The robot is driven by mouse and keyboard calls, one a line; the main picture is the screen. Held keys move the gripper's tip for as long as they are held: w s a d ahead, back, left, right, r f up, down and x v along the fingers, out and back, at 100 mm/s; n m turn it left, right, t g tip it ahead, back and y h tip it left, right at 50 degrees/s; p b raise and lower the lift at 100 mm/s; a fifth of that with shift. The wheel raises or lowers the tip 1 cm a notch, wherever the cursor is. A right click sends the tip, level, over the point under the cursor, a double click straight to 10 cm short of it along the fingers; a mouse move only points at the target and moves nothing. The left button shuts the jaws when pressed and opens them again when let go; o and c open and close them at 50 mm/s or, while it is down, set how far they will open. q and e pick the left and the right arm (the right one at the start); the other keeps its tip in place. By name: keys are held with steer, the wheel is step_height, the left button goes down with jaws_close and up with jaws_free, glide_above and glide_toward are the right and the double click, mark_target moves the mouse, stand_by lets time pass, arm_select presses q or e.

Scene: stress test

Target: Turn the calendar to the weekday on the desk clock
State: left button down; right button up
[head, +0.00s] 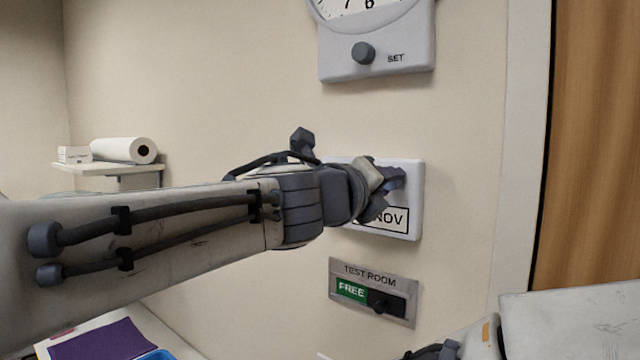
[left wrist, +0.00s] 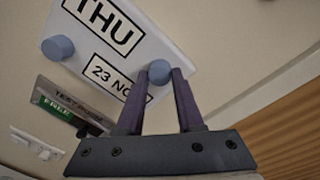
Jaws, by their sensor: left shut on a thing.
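The calendar (head: 414,170) is a white plate on the wall, mostly covered by my left arm in the head view; only part of "NOV" reads there. In the left wrist view the calendar (left wrist: 150,42) shows "THU" above "23 NO…", with the end of the date hidden. A round blue knob (left wrist: 58,47) is on its left side. My left gripper (head: 392,180) is at the calendar's right side. Its fingers (left wrist: 159,82) are shut on a second blue knob (left wrist: 159,70). No desk clock is in view. My right gripper is not in view.
A wall clock (head: 400,50) with a "SET" knob (head: 363,53) hangs above, its face mostly cut off. A "TEST ROOM" sign (head: 345,268) reading "FREE" is below. A shelf (head: 95,168) with a paper roll (head: 120,150) is left. A wooden door (head: 595,150) is right.

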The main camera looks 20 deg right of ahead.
arm_select(q)
steer(key=shift+f, duration=0.1)
steer(key=c, duration=0.5)
jaws_free()
steer(key=shift+c, duration=0.2)
steer(key=v, duration=1)
steer(key=shift+a, duration=0.25)
